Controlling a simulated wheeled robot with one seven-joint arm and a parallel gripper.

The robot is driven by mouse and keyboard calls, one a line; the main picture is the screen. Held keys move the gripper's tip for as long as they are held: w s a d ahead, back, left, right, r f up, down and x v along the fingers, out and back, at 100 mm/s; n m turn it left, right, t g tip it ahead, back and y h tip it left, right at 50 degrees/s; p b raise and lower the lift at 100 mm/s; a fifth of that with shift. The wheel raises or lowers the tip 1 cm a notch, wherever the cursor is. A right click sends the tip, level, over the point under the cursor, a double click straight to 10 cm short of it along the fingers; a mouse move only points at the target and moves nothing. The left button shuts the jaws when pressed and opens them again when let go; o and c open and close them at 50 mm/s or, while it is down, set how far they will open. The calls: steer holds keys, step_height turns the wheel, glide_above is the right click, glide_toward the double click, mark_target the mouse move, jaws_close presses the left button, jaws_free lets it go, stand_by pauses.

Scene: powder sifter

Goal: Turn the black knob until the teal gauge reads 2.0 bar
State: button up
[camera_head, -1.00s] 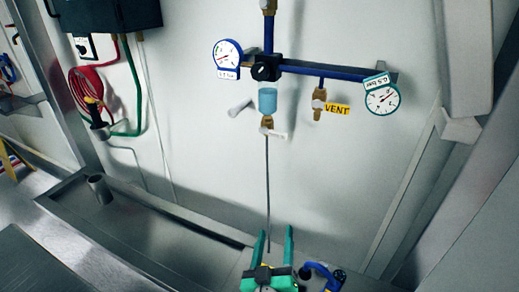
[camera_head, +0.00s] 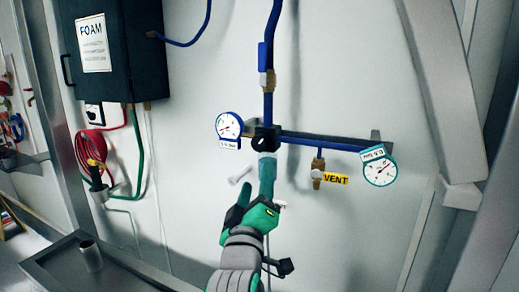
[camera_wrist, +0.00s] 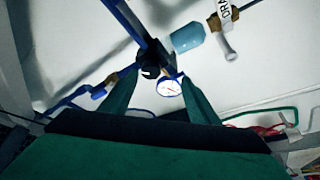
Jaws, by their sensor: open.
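The black knob (camera_head: 266,141) sits on the blue pipe's junction on the wall. In the wrist view the knob (camera_wrist: 150,71) shows between the fingertips, near the left one. The teal gauge (camera_head: 380,168) is at the pipe's right end; its needle points up and right, but the reading is too small to tell. My gripper (camera_head: 256,178) is open and empty, just below the knob in the head view, with one finger across the pale blue bowl. The wrist view shows both green fingers of my gripper (camera_wrist: 158,77) apart; contact with the knob cannot be told.
A blue-rimmed gauge (camera_head: 229,125) is left of the knob and also shows in the wrist view (camera_wrist: 168,87). A brass vent valve (camera_head: 317,172) with a yellow tag hangs right of it. A dark FOAM box (camera_head: 110,50) and red hose (camera_head: 90,150) are at left.

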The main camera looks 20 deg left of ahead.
mark_target(260, 147)
steer(key=w+r, duration=0.1)
steer(key=w, duration=0.2)
steer(key=w+a+r, duration=0.1)
steer(key=w+r, duration=0.1)
steer(key=w, duration=0.1)
steer(key=w+a+r, duration=0.1)
steer(key=w+r, duration=0.1)
steer(key=w, duration=0.2)
steer(key=shift+a+r, duration=0.1)
steer(key=shift+a, duration=0.05)
steer(key=c, duration=1)
